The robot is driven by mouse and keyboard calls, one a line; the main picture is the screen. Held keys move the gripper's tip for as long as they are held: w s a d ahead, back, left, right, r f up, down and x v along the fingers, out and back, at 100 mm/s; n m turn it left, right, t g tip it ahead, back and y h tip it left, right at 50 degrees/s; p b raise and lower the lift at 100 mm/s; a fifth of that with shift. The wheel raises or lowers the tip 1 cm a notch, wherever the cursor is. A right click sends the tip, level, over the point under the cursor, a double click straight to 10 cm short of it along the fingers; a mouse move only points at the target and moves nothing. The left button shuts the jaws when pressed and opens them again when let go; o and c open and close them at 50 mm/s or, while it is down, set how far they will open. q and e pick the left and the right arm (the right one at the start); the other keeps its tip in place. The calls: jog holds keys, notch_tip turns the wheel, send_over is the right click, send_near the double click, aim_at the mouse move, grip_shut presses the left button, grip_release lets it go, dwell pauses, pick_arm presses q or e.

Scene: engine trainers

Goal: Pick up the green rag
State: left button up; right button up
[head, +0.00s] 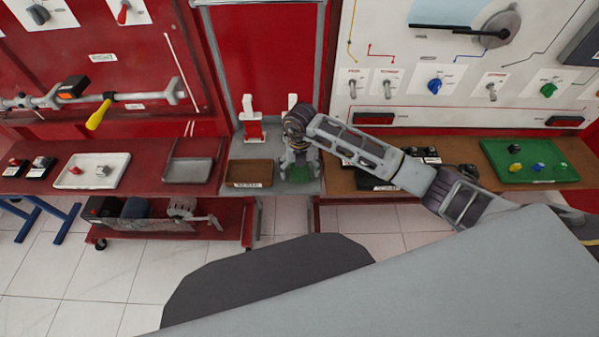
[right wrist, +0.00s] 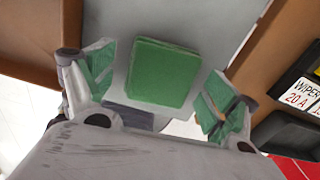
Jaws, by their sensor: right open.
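The green rag (right wrist: 163,72) is a folded, squarish pad lying flat on a light grey surface (right wrist: 207,30). In the head view a little of the rag (head: 299,176) shows below my right gripper (head: 299,168), which points down over it. In the right wrist view my right gripper (right wrist: 160,90) is open, with one finger on each side of the rag. Gaps show between both fingers and the rag, and nothing is held. The fingers' inner faces look green. Height above the rag is hard to tell. My left gripper is not in view.
A brown tray (head: 249,173) stands just left of the rag. Dark switch boxes (right wrist: 292,125) are to the right. A red and white fixture (head: 253,122) stands behind. A white tray (head: 92,171) is further left, a green tray (head: 530,174) far right.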

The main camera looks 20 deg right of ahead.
aim_at(299, 170)
jog(key=c, duration=1.1)
jog(key=shift+r, duration=5)
